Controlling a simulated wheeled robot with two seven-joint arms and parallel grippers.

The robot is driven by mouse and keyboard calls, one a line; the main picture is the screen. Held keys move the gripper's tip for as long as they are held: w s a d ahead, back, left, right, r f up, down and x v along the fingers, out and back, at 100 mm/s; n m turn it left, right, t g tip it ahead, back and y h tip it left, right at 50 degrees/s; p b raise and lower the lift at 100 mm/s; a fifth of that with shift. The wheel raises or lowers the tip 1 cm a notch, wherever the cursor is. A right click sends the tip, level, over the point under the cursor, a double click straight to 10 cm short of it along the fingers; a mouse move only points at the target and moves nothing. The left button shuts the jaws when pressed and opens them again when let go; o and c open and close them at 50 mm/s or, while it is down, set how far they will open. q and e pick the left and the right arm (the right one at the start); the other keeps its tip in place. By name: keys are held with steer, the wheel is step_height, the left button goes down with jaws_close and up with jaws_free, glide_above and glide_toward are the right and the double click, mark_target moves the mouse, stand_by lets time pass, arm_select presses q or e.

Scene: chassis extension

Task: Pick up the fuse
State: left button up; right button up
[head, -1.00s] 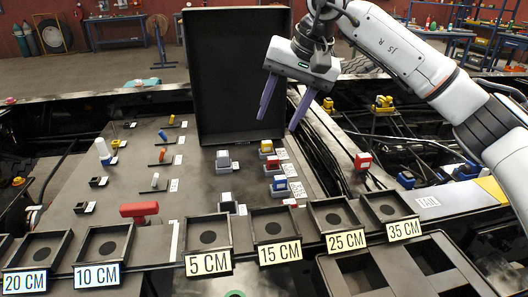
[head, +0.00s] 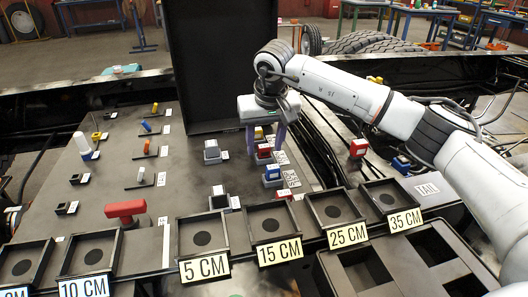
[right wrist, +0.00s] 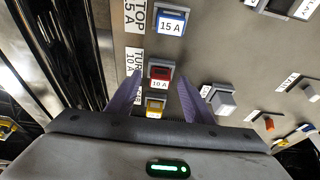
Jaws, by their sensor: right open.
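Several coloured fuses stand in grey holders on the panel. A red 10 A fuse (head: 264,152) shows in the head view and in the right wrist view (right wrist: 159,73). A yellow fuse (head: 259,133) is behind it in the head view and nearer the palm in the wrist view (right wrist: 155,105). A blue 15 A fuse (head: 272,172) is in front, also in the wrist view (right wrist: 171,20). My right gripper (head: 265,147) is open and empty, pointing down over this row. Its purple fingers (right wrist: 160,85) appear either side of the red and yellow fuses. Contact cannot be told.
A tall black lid (head: 215,60) stands behind the row. Black trays labelled 5 CM (head: 202,254) to 35 CM line the front edge. A red T-shaped part (head: 125,209) lies left. Black cables (head: 315,140) run to the right of the fuses.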

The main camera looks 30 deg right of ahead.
mark_target(264, 147)
steer(key=shift+w+f, duration=0.1)
steer(key=shift+f, duration=0.2)
steer(key=c, duration=1.1)
step_height(264, 147, up, 10)
steer(key=shift+r, duration=0.1)
